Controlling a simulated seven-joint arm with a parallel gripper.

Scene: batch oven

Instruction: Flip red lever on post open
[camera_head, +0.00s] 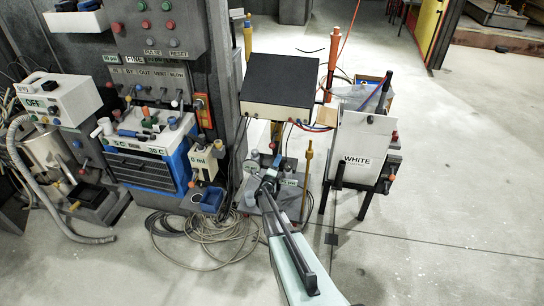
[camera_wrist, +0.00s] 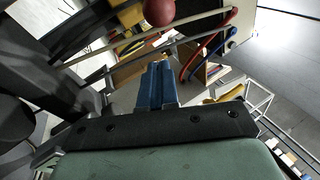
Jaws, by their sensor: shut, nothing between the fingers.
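My gripper (camera_wrist: 157,75) shows in the wrist view as blue fingers closed together with nothing between them. A dark red ball knob (camera_wrist: 159,12) is at the top of the wrist view, beyond the fingertips and apart from them in the picture. I cannot tell for sure whether it is the red lever's end. In the head view my arm reaches from the bottom to my gripper (camera_head: 268,180), in front of the cluttered base under a black-topped box. My arm hides part of that area.
The black-topped box (camera_head: 284,78) stands above my gripper, with red and blue cables at its right. An orange post (camera_head: 333,52) rises behind it. A white bin (camera_head: 362,152) is at the right, a control cabinet (camera_head: 160,35) at the left. Hoses (camera_head: 205,245) lie on the floor.

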